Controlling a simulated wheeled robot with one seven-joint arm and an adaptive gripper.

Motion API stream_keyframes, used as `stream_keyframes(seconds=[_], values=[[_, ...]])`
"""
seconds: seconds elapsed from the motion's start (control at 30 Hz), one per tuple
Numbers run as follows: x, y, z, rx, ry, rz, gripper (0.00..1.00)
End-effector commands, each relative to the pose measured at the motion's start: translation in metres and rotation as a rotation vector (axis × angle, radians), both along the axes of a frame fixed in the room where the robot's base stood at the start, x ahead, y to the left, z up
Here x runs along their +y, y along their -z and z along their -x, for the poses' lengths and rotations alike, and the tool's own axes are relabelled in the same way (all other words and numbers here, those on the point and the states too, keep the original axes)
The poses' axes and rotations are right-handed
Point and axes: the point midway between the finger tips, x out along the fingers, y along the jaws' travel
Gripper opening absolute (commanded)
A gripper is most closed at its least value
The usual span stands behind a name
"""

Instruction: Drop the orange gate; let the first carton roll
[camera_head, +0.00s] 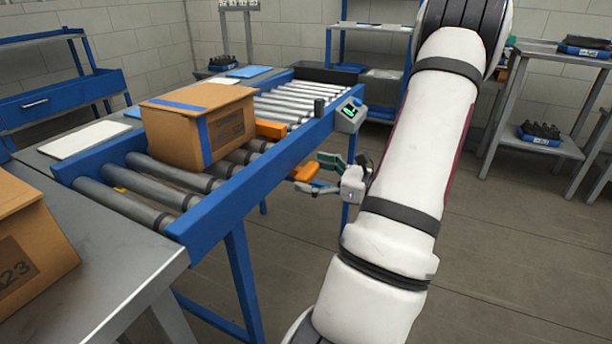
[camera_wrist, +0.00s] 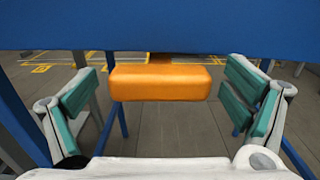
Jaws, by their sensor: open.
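The orange gate has a block on the rollers (camera_head: 270,129), at the far side of the carton, and an orange handle (camera_head: 304,172) outside the conveyor's blue side rail. In the wrist view the handle (camera_wrist: 160,82) is a wide rounded bar below the blue rail. My gripper (camera_head: 325,173) is open at the handle; in the wrist view its green-padded fingers (camera_wrist: 160,105) stand either side of the bar, apart from it. A brown carton (camera_head: 198,125) with blue tape sits on the rollers, close to the orange block. I see no other carton on the rollers.
The roller conveyor (camera_head: 240,185) has a blue frame and a small control box (camera_head: 350,114) on its rail. Another carton (camera_head: 30,230) stands on a grey table (camera_head: 110,270) at the left. Shelves (camera_head: 545,140) stand at the right; open floor lies between.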

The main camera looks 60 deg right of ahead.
Motion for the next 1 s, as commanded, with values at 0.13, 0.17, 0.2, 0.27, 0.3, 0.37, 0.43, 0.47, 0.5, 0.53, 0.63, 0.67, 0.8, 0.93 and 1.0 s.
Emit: stream_keyframes(seconds=[0.13,0.17,0.2,0.27,0.3,0.37,0.43,0.47,0.5,0.53,0.63,0.67,0.8,0.93,1.0], values=[[0.001,0.001,-0.011,0.001,-0.001,0.001,0.95],[0.001,0.0,-0.013,0.001,-0.001,0.001,0.95],[0.001,0.0,-0.014,0.001,0.0,0.001,0.95],[0.001,0.0,-0.014,0.001,0.0,0.001,0.95],[0.001,0.0,-0.015,0.001,0.0,0.001,0.95],[0.001,0.0,-0.015,0.001,0.0,0.0,0.95],[0.001,0.0,-0.014,0.001,0.0,0.001,0.95],[0.001,0.0,-0.014,0.001,0.0,0.001,0.95],[0.001,0.0,-0.014,0.001,0.0,0.001,0.88],[0.001,0.0,-0.014,0.001,0.0,0.0,0.81],[0.001,0.0,-0.014,0.001,0.0,0.0,0.59],[0.001,0.0,-0.014,0.001,0.0,0.0,0.52],[0.001,0.0,-0.015,0.001,-0.001,0.001,0.24],[0.001,0.006,-0.015,0.001,-0.002,-0.001,0.24],[0.001,0.016,-0.015,0.001,-0.002,-0.003,0.24]])
